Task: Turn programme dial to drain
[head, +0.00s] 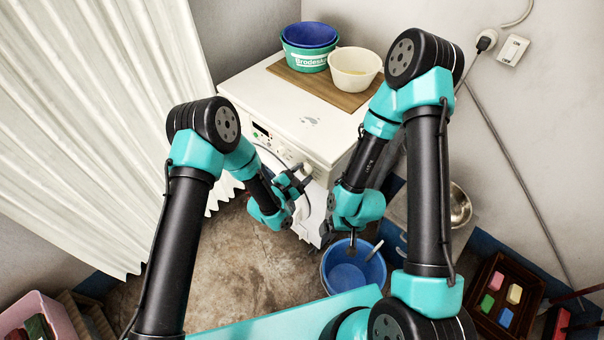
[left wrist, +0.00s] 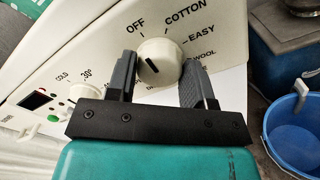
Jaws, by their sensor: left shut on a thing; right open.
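The white washing machine (head: 313,113) stands against the back wall, its panel facing my arms. In the left wrist view the programme dial (left wrist: 160,58) is a round white knob with a short dark mark. Around it I read OFF, COTTON, EASY and WOOL; other labels are hidden behind the fingers, and I cannot read a drain label. My left gripper (left wrist: 158,80) is shut on the dial, one grey finger on each side. In the head view this gripper (head: 296,183) is at the panel's right part. My right gripper (head: 352,246) is open above the blue bucket (head: 346,275).
A smaller knob (left wrist: 84,92) and a display (left wrist: 38,99) are left of the dial. Tubs (head: 309,60) and a cream bowl (head: 354,68) stand on a board on the machine. A dark crate (head: 535,285) of coloured blocks is at right. The floor (head: 240,265) between my arms is clear.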

